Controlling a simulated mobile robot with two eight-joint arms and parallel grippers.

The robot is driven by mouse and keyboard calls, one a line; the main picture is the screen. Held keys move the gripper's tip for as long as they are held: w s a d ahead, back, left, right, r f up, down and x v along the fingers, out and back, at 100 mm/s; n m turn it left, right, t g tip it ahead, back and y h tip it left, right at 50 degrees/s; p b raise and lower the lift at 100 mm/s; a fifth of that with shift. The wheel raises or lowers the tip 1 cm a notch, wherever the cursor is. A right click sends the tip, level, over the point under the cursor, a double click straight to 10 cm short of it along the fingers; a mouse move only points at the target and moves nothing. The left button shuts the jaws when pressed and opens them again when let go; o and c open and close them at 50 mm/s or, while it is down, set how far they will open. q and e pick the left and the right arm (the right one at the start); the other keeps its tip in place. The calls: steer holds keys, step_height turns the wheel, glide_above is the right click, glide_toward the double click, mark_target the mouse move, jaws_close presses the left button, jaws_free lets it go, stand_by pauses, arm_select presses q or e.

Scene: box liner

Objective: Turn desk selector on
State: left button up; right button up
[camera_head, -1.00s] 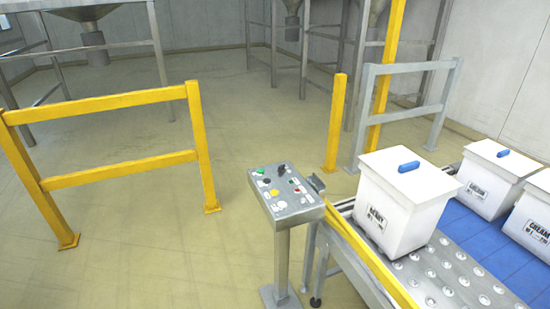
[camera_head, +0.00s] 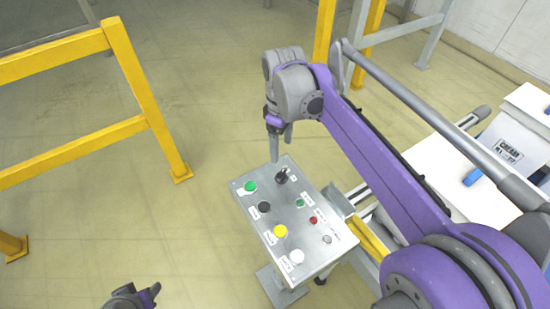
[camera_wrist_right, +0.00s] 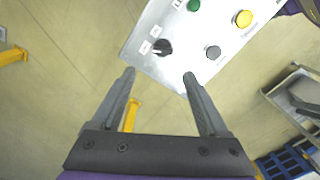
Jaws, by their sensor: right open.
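The grey metal control desk (camera_head: 318,233) stands on a post in the lower middle of the head view. Its black selector knob (camera_head: 282,176) is at the far corner of the top; the knob also shows in the right wrist view (camera_wrist_right: 163,47). My right gripper (camera_head: 279,150) is just beyond and above that corner, fingers pointing down. In the right wrist view my open, empty fingers (camera_wrist_right: 159,73) straddle the line to the knob, which is ahead of the tips and apart from them. My left gripper (camera_head: 140,297) shows only partly at the bottom edge.
Green (camera_head: 250,187), black, yellow (camera_head: 280,231), white and red buttons share the panel. A yellow rail (camera_head: 150,105) stands to the left. White bins (camera_head: 500,150) are on the right, partly behind my right arm.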

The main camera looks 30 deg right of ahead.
mark_target(282, 173)
steer(key=f, duration=0.1)
steer(key=s+f, duration=0.1)
steer(key=f, duration=0.1)
steer(key=shift+s+a, duration=0.1)
steer(key=shift+s, duration=0.05)
steer(key=f, duration=0.6)
steer(key=shift+w+f+b, duration=0.25)
steer(key=shift+f+b, duration=0.05)
steer(key=shift+f, duration=0.1)
jaws_close()
